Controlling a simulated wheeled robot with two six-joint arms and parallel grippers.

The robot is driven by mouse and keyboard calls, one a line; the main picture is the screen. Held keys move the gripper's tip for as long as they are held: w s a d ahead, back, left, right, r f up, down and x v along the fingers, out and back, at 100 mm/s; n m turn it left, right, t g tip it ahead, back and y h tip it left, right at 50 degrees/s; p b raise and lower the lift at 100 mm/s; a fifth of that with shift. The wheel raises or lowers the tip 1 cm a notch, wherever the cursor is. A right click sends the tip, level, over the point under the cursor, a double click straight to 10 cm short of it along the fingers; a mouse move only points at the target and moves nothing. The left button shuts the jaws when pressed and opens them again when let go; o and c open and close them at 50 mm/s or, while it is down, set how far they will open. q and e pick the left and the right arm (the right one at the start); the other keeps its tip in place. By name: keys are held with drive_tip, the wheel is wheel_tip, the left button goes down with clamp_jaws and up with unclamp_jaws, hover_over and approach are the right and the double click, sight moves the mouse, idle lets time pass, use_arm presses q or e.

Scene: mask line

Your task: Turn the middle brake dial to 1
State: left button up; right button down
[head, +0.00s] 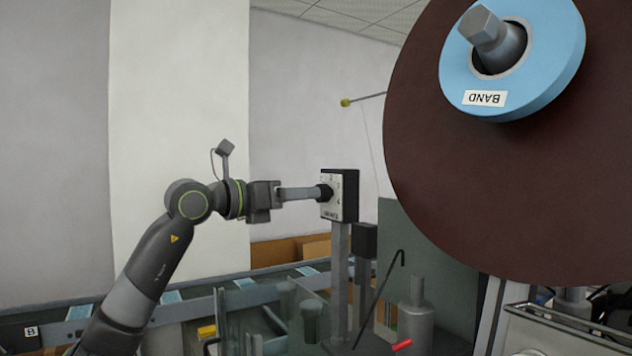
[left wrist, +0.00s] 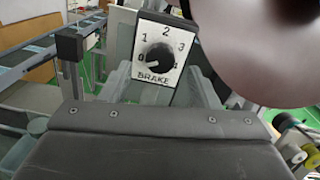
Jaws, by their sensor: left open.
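The brake dial is a black round knob (left wrist: 160,58) on a white plate (left wrist: 139,72) lettered BRAKE and numbered 0 to 4. In the left wrist view its pale mark points to the lower left, by 0. In the head view the dial box (head: 347,185) stands on a grey post, its plate seen at a slant. My left gripper (head: 318,192) is open, its fingers level and reaching to the knob; whether they touch it I cannot tell. My right gripper is not in view.
A large brown roll (head: 450,170) with a blue BAND hub (head: 560,60) hangs at the right, close to the dial box. A second dark box (head: 365,240) stands lower behind the post. A bent black rod (head: 385,285) and a grey bottle-shaped part (head: 415,315) stand below.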

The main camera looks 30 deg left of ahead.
sight(324, 193)
use_arm(q)
drive_tip(key=shift+p+x, duration=0.9)
drive_tip(key=shift+x, duration=1.45)
drive_tip(key=shift+c, duration=0.3)
drive_tip(key=c, duration=0.9)
